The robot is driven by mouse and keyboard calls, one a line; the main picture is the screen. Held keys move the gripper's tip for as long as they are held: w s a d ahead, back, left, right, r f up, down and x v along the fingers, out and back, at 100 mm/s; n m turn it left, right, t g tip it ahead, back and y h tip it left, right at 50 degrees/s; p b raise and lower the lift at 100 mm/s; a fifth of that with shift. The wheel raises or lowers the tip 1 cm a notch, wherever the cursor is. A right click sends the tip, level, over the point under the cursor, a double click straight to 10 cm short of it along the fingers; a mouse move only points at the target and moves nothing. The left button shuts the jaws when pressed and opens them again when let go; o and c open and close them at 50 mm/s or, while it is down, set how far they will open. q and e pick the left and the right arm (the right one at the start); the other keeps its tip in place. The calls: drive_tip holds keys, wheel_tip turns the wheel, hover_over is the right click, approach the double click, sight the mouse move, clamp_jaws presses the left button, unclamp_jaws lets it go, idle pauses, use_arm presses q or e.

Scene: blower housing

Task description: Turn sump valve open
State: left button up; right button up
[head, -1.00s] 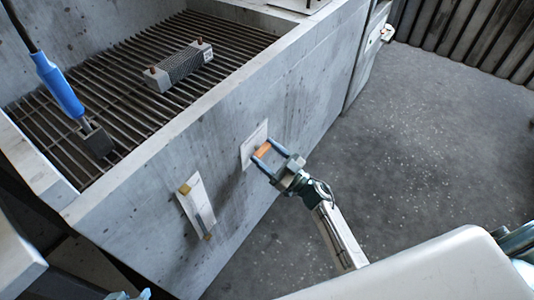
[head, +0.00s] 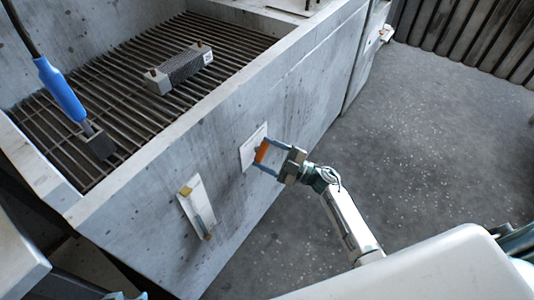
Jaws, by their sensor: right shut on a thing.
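The sump valve shows as an orange handle (head: 262,151) in front of a white plate (head: 251,145) on the grey front wall of the tank. My right gripper (head: 262,155) is shut on this orange handle, with one blue finger on either side. The handle stands steeply, leaning a little to the right at its top. The valve's stem behind it is not clear to see.
A second white plate (head: 196,203) with a metal bar and brass-coloured ends is on the wall to the left. On the dark grating (head: 128,108) lie a finned block (head: 180,69) and a blue-handled tool (head: 60,90) with a cable. The floor at right is clear.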

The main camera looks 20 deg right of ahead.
use_arm(q)
drive_tip(key=shift+s+a+r+g+y+p, duration=0.3)
drive_tip(key=shift+s+a+r+g+p, duration=0.35)
drive_tip(key=shift+r+g+p, duration=0.15)
use_arm(e)
drive_tip(key=shift+d+r+n+g+h, duration=0.1)
drive_tip(key=shift+n+g+h, duration=0.3)
drive_tip(key=shift+n, duration=1.35)
drive_tip(key=shift+a+n+g+h, duration=0.15)
drive_tip(key=shift+n+g, duration=0.6)
drive_tip(key=shift+n, duration=0.95)
drive_tip(key=shift+d+r+n+g+h, duration=0.2)
drive_tip(key=shift+n+g, duration=0.35)
drive_tip(key=shift+n, duration=1.2)
drive_tip(key=shift+f, duration=0.15)
drive_tip(key=o, duration=1)
use_arm(q)
drive_tip(key=shift+w+d+f+t+b, duration=0.3)
drive_tip(key=shift+f+t+b, duration=0.1)
drive_tip(key=shift+f, duration=0.15)
use_arm(e)
drive_tip(key=v, duration=1)
drive_tip(key=shift+s+d, duration=0.1)
drive_tip(key=shift+d, duration=0.2)
